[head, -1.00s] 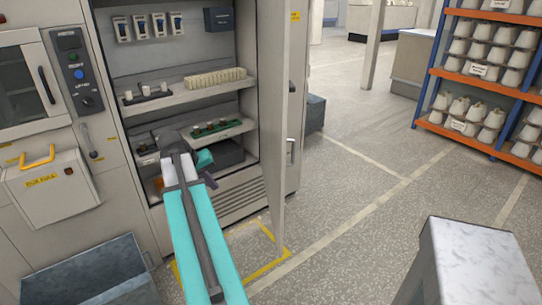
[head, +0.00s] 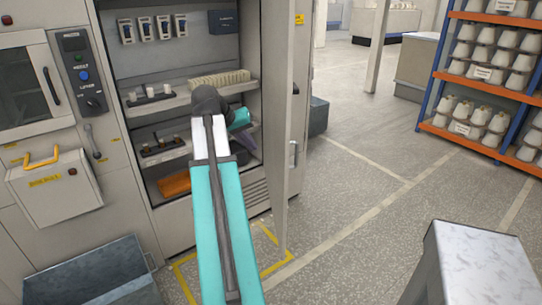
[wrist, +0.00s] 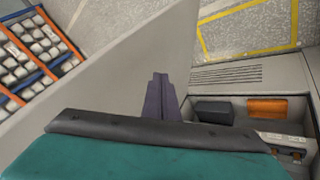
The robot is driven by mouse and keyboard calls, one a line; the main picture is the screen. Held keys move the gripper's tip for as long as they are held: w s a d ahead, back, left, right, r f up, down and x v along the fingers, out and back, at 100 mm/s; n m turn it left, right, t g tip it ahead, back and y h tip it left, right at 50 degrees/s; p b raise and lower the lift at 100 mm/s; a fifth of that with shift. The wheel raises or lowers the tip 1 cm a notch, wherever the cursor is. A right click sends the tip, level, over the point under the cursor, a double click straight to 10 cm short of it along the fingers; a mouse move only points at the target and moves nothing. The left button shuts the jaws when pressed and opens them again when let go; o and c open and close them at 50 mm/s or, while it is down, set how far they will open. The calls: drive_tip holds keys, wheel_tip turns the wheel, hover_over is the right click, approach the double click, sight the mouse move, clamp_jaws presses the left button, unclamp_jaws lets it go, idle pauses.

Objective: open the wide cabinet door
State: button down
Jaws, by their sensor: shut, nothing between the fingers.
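The wide cabinet door (head: 278,110) is a tall pale grey panel. It stands swung well out from the right side of the open cabinet (head: 165,205), with its handle (head: 293,153) on the outer face. My gripper (head: 252,150) is at the cabinet opening, on the inner side of the door, partly hidden behind my arm in the head view. In the wrist view my gripper (wrist: 160,80) has its purple fingers together and empty, in front of the door panel (wrist: 95,85). I cannot tell whether they touch it.
Cabinet shelves hold bobbin racks (head: 150,97) and an orange item (head: 174,184). A grey bin (head: 85,275) stands at front left, and a marble-topped block (head: 480,260) at front right. A shelf of cones (head: 490,75) is at far right. Floor right of the door is clear.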

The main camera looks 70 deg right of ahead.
drive_tip(key=p, duration=0.3)
approach(281, 162)
wheel_tip(281, 162, down, 4)
drive_tip(key=d, duration=0.2)
drive_tip(key=shift+s+d+f, duration=0.15)
drive_tip(key=shift+s+d, duration=0.15)
drive_tip(key=shift+d, duration=0.15)
idle(0.3)
drive_tip(key=shift+s, duration=0.15)
